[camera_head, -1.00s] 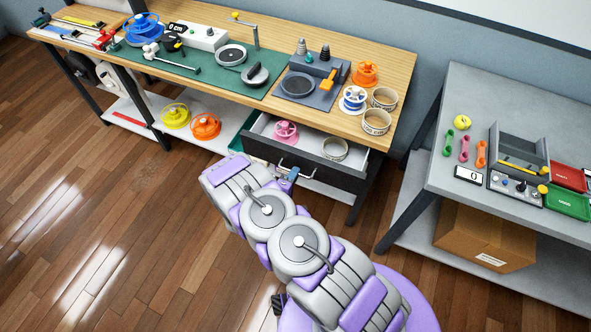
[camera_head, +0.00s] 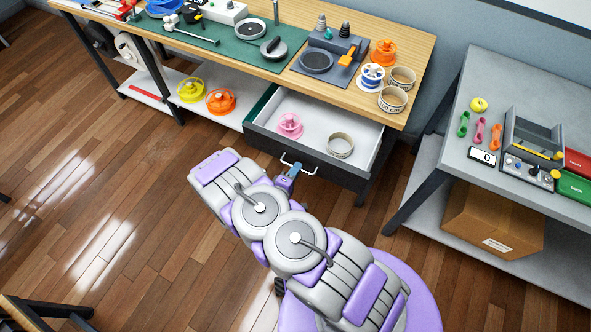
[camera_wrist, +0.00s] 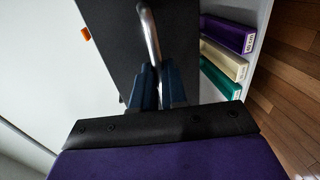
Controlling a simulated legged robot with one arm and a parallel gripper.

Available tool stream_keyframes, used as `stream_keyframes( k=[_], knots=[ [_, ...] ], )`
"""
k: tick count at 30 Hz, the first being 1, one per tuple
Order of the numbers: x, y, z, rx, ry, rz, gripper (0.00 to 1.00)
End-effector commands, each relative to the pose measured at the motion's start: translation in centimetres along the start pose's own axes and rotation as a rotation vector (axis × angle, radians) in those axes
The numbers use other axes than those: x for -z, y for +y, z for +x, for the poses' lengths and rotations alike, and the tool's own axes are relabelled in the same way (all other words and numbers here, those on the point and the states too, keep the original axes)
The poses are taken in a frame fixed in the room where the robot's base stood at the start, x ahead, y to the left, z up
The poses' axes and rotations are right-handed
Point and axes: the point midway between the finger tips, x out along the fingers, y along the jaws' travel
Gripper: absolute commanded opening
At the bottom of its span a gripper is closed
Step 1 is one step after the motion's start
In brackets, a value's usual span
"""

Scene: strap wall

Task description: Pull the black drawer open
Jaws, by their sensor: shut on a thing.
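The black drawer (camera_head: 312,152) under the wooden workbench is pulled out, with its white inside showing. A pink spool (camera_head: 289,125) and a roll of tape (camera_head: 340,145) lie in it. Its silver bar handle (camera_head: 308,172) is on the front face. My gripper (camera_head: 292,175) is at the handle, and my arm reaches up to it from below. In the wrist view, the blue fingers of my gripper (camera_wrist: 158,88) are closed around the handle bar (camera_wrist: 150,35), in front of the dark drawer face (camera_wrist: 110,35). The fingertips are partly hidden by the arm in the head view.
The workbench (camera_head: 415,45) holds tools, spools and tape rolls. Yellow and orange spools (camera_head: 220,101) sit on the lower shelf, left of the drawer. A grey table (camera_head: 440,150) with a cardboard box (camera_head: 492,218) below stands at right. Wooden floor in front is clear.

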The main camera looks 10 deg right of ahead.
Motion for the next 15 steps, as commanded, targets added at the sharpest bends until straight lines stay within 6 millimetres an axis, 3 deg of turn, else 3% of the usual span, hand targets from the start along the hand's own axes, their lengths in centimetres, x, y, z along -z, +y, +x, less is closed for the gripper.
stream_keyframes(
  k=[2, 3, 9, 15],
  knots=[
    [-0.22, -0.33, 0.00, 0.008, -0.004, -0.003, 0.00],
    [-0.22, -0.33, 0.01, 0.008, -0.004, -0.003, 0.15],
    [-0.16, -0.17, -0.02, 0.004, -0.003, -0.002, 0.34],
    [-0.11, -0.07, -0.05, 0.002, -0.002, -0.001, 0.37]
  ],
)
